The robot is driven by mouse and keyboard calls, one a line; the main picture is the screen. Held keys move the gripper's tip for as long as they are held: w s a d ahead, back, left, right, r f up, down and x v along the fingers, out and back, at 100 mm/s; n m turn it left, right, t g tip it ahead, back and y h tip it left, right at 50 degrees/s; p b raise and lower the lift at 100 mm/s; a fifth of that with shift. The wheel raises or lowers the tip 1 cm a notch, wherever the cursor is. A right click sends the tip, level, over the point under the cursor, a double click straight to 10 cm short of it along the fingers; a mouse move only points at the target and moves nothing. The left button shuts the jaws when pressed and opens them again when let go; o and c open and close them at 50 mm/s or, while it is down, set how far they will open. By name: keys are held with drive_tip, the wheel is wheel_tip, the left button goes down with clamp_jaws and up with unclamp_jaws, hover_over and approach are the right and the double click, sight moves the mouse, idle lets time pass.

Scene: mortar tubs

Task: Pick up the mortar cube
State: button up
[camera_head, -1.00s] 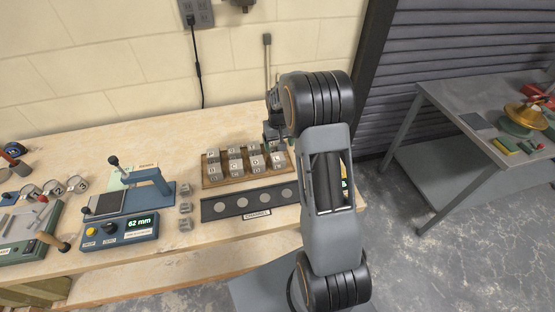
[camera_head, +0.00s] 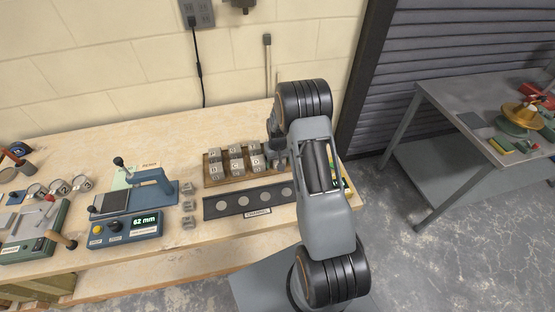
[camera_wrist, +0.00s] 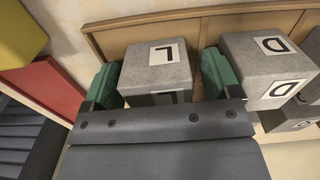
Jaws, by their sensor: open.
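Several grey mortar cubes stand in a wooden tray (camera_head: 213,184) on the bench. In the wrist view, a cube with a letter that looks like L (camera_wrist: 157,66) sits between the green fingers of my gripper (camera_wrist: 160,77). The fingers are open, one on each side of it, and the right finger is close to its side. I cannot tell whether they touch it. A cube marked D (camera_wrist: 265,70) stands just right of the right finger. In the head view, my arm hides the gripper's fingers and the right end of the tray.
A dark strip with round spots (camera_head: 243,202) lies in front of the tray. Small grey blocks (camera_head: 187,205) and a blue device reading 62 mm (camera_head: 125,228) are to its left.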

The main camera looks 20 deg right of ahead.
drive_tip(key=c, duration=1.2)
drive_tip(key=shift+o, duration=0.2)
drive_tip(key=shift+r, duration=0.15)
